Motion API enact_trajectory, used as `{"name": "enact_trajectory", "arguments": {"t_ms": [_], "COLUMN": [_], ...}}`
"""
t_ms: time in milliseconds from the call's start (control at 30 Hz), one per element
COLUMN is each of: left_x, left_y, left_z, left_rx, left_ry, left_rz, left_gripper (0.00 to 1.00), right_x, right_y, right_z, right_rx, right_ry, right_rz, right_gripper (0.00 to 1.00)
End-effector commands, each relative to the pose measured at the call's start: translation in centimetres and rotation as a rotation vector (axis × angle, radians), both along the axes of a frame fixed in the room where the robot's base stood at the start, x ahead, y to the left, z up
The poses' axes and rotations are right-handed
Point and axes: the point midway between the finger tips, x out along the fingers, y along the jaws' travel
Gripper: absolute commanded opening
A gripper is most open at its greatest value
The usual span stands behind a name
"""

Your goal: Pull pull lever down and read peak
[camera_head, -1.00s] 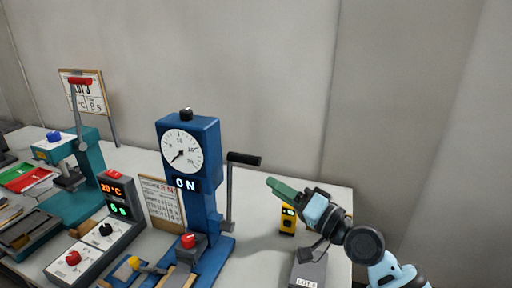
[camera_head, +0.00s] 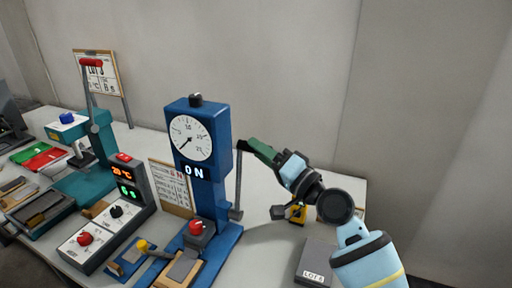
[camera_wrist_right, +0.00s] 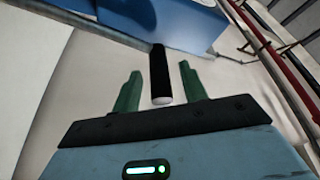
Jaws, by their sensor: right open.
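The blue pull tester (camera_head: 222,190) stands on the table with a round white dial (camera_head: 190,138) and an "ON" label. Its pull lever (camera_head: 238,185) is a grey arm on its right side, raised, with a black handle at the top. My right gripper (camera_head: 258,150) is at this handle, and its green fingers hide most of it. In the right wrist view, the black handle (camera_wrist_right: 160,78) lies between the two open fingers, with visible gaps on both sides. The dial needle points to the lower left. My left gripper is not in view.
A control box with displays (camera_head: 108,215) and a teal press (camera_head: 90,150) stand to the left. A wall rises behind.

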Motion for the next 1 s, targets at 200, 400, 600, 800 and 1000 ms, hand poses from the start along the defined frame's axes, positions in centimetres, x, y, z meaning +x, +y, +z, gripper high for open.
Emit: {"name": "enact_trajectory", "arguments": {"t_ms": [200, 400, 600, 800, 1000], "left_x": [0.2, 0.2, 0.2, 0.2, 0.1], "left_y": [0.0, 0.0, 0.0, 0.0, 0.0], "left_z": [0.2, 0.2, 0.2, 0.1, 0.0], "left_rx": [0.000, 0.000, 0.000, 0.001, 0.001], "left_ry": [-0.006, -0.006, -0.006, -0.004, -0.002], "left_rz": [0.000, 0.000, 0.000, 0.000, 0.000], "left_gripper": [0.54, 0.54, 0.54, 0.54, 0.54], "right_x": [1.2, 1.3, 1.3, 1.3, 1.3], "right_y": [1.3, 1.5, 1.5, 1.4, 1.4], "right_z": [0.3, 0.3, 0.3, 0.3, 0.3], "right_rx": [-0.001, -0.002, -0.001, -0.001, -0.001], "right_ry": [0.001, 0.000, 0.001, 0.001, 0.001], "right_rz": [0.000, 0.000, 0.000, 0.000, 0.000], "right_gripper": [0.43, 0.43, 0.33, 0.07, 0.00]}}
